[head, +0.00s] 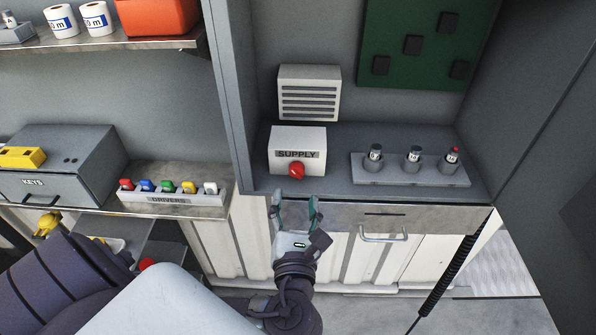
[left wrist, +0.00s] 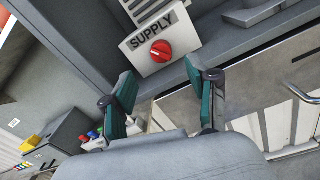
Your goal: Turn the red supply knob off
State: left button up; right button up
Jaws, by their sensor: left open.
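The red supply knob (head: 297,170) is on the front of a white box (head: 284,140) labelled SUPPLY, which stands on the grey shelf of the cabinet. In the left wrist view the knob (left wrist: 161,51) shows a pale mark across its face and lies beyond the fingertips. My left gripper (head: 296,203) is open and empty, just below and in front of the knob, apart from it. Its two green-padded fingers (left wrist: 165,72) stand either side of the line to the knob. My right gripper is not in view.
A rack (head: 410,172) with several small cylinders stands right of the box. A vent (head: 309,92) is behind it. A drawer handle (head: 384,236) sticks out below the shelf edge. A drivers rack (head: 172,194) and a grey KEYS box (head: 60,165) are at left.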

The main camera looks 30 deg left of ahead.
aim_at(297, 173)
pick_arm(q)
jog(key=p+x, duration=0.1)
jog(key=x, duration=0.5)
jog(key=shift+w+r+p, duration=0.1)
jog(key=shift+p, duration=0.2)
jog(key=shift+w+a, duration=0.4)
jog(key=shift+w, duration=0.15)
grip_shut()
